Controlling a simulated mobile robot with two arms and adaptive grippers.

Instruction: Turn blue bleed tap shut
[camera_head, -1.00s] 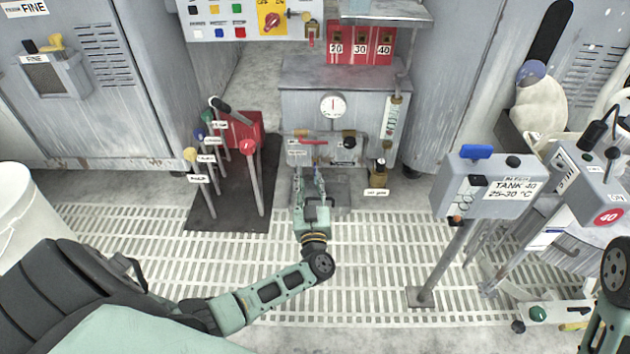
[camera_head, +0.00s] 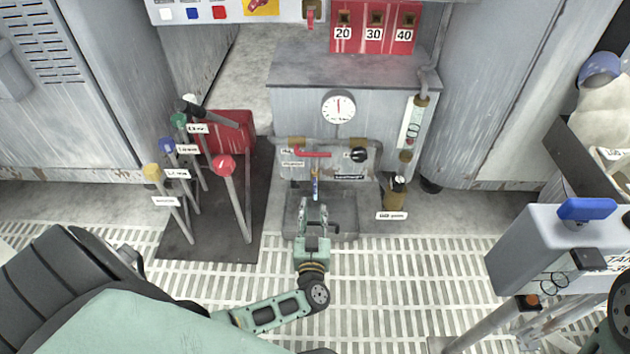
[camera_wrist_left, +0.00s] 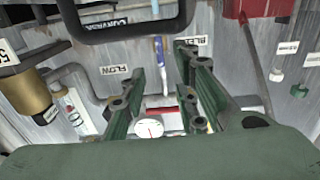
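The blue bleed tap (camera_head: 315,184) is a small blue handle hanging below the pipework on the front of the grey cabinet, above a grey tray (camera_head: 345,226). It points about straight down in the head view. My left gripper (camera_head: 313,204) is open and empty just in front of and below it, fingers pointing at the cabinet. In the left wrist view, which shows labels upside down, the blue tap (camera_wrist_left: 159,44) shows between the spread fingers of my left gripper (camera_wrist_left: 158,56), near a "BLEED" label (camera_wrist_left: 193,41). I cannot tell whether they touch. My right gripper is out of view.
A red lever (camera_head: 312,154) and a black knob (camera_head: 358,155) sit just above the tap. A brass valve (camera_head: 396,194) stands to the right. Several coloured levers (camera_head: 200,180) rise at the left. A tank control box (camera_head: 550,245) stands at the right.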

